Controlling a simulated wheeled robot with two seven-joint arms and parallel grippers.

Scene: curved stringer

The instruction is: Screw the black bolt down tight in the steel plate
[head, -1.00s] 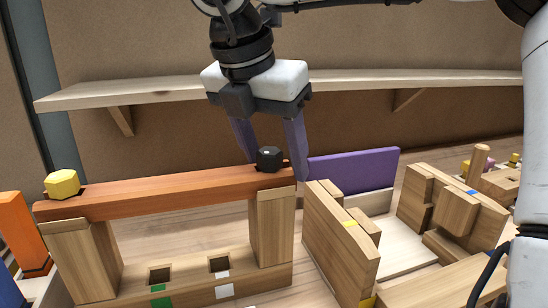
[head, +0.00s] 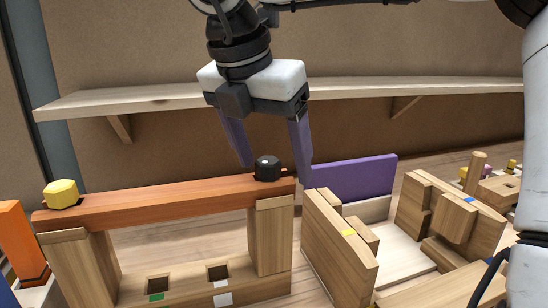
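The black bolt (head: 267,168) stands at the right end of an orange-brown beam (head: 165,203), its dark head above the beam's top face. My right gripper (head: 277,176) comes down from above, with its two purple fingers apart and one on each side of the bolt head. I see a gap between the fingers and the head, so it is open and holds nothing. No steel plate can be made out; the bolt's shaft is hidden. My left gripper is not in view.
A yellow bolt (head: 61,194) stands at the beam's left end. Wooden posts (head: 270,238) hold the beam up. A purple board (head: 352,176) and wooden blocks (head: 340,248) stand to the right. A long shelf (head: 390,91) runs behind the gripper.

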